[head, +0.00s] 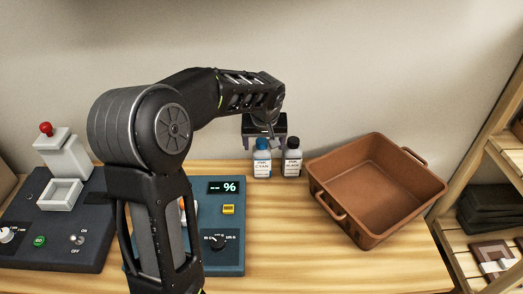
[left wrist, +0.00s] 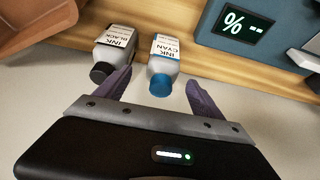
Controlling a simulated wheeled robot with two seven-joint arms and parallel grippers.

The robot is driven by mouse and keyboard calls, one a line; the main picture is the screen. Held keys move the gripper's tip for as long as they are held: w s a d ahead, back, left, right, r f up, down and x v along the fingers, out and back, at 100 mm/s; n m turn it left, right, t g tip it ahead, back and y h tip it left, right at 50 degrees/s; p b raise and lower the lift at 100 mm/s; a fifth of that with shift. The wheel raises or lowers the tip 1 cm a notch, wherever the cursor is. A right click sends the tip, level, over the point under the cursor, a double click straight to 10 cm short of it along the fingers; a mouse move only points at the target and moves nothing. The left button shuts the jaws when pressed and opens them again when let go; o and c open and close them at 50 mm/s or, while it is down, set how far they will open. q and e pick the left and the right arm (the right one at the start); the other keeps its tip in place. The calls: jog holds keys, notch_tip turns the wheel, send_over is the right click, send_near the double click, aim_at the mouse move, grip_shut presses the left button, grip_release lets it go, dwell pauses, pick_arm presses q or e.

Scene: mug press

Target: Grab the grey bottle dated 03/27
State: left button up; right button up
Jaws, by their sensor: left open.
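Two small grey ink bottles stand side by side at the back of the table. One has a blue cap and a label reading INK CYAN (head: 262,163); it also shows in the left wrist view (left wrist: 164,66). The other has a black cap and a label reading INK BLACK (head: 292,163), also in the left wrist view (left wrist: 114,52). No date is legible on either. My left gripper (left wrist: 160,78) is open and empty, with the cyan bottle's cap lying between its fingers in the picture. My right gripper is not in view.
A brown bin (head: 372,190) stands right of the bottles. A blue device with a % display (head: 222,188) is left of them, partly hidden by my arm. A dark control box (head: 60,245) with a red-knobbed lever is farther left. A wooden shelf (head: 495,150) stands at the right.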

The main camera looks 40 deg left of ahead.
aim_at(262, 154)
pick_arm(q)
jog(key=shift+s+d+r, duration=0.1)
jog(key=shift+s+d, duration=0.05)
jog(key=shift+s, duration=0.05)
jog(key=shift+x, duration=1.4)
jog(key=shift+p, duration=0.35)
jog(key=x, duration=0.3)
jog(key=p+x, duration=0.1)
jog(key=x, duration=0.1)
jog(key=shift+a, duration=0.35)
grip_shut()
